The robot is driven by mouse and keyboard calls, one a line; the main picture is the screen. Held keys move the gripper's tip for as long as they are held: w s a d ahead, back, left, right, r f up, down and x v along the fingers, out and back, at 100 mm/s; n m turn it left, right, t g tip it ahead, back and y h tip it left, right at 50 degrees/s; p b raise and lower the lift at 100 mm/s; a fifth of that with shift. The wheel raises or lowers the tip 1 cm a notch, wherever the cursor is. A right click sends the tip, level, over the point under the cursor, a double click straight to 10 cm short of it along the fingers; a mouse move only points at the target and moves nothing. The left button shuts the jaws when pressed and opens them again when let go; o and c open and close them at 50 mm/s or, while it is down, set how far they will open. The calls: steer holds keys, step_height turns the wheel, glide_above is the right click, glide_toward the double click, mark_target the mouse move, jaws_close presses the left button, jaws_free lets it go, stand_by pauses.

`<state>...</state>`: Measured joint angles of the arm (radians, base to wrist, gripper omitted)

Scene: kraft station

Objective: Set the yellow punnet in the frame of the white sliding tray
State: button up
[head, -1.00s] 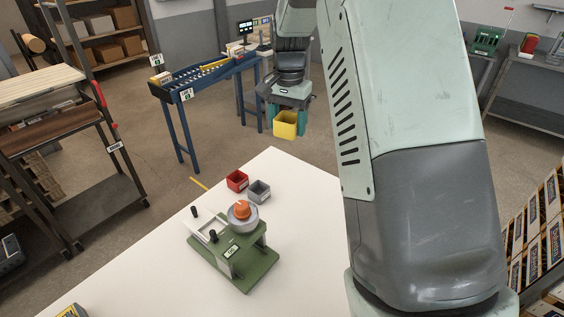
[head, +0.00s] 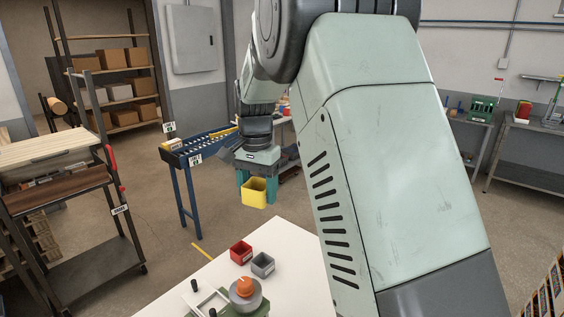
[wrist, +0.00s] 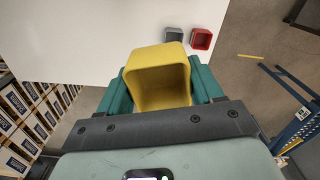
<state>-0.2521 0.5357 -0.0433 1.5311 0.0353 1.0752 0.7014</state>
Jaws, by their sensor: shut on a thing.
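The yellow punnet (head: 254,194) hangs in my gripper (head: 258,186), whose teal fingers are shut on it. In the head view it appears beyond the far edge of the white table, above the floor. The wrist view shows the open-topped punnet (wrist: 158,82) between the teal fingers (wrist: 163,88). The white sliding tray (head: 207,302) is on a green fixture at the bottom of the head view, beside a round grey part with an orange knob (head: 243,288). The tray's front part is cut off by the picture edge. The punnet is well apart from the tray.
A red bin (head: 241,253) and a grey bin (head: 263,265) stand on the white table (head: 290,250) behind the fixture. A blue roller conveyor (head: 190,150) stands beyond the table. A shelf cart (head: 75,200) is at left.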

steer(key=s+a+f+m, duration=0.1)
steer(key=s+a+f, duration=0.2)
steer(key=a+f, duration=0.6)
steer(key=m, duration=0.2)
glide_toward(212, 300)
steer(key=s, duration=0.3)
steer(key=shift+w+d+f, duration=0.1)
steer(key=shift+d+f, duration=0.1)
steer(key=shift+f, duration=1.1)
steer(key=shift+w+d+f, duration=0.1)
steer(key=shift+d+f, duration=0.1)
steer(key=shift+f, duration=1.1)
steer(key=shift+f, duration=0.6)
steer(key=o, duration=0.9)
steer(key=shift+o, duration=1)
steer(key=shift+r, duration=0.2)
step_height(212, 300, up, 8)
